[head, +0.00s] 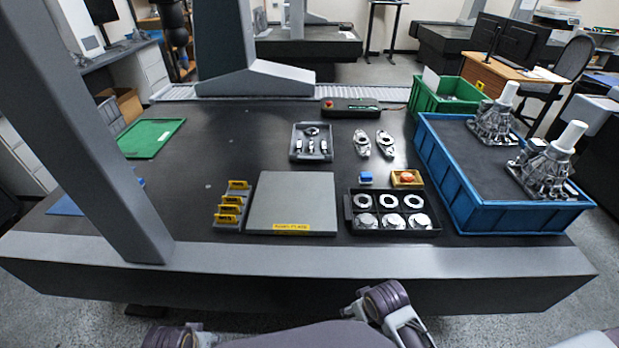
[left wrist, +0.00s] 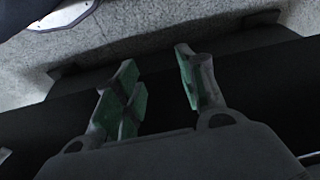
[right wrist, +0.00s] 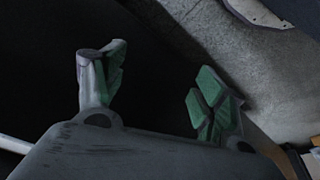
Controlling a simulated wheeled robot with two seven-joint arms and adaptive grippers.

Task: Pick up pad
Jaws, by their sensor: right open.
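No thing is plainly marked as the pad. A small blue block with a white lower part (head: 366,178) lies on the dark table in the head view. Right of it, an orange piece (head: 407,177) sits in a small yellow tray (head: 397,184). My right gripper (head: 354,303) is low in front of the table's near edge, away from both. In the right wrist view its green-lined fingers (right wrist: 155,90) are apart with nothing between them. In the left wrist view my left gripper's fingers (left wrist: 160,82) are also apart and empty. Neither wrist view shows the small block.
A grey plate (head: 291,200), a yellow-slotted rack (head: 232,207) and a black tray of metal rings (head: 349,228) line the near edge. A blue bin (head: 465,190) bounds the right. A grey pillar (head: 95,130) stands at left. The table's middle left is clear.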

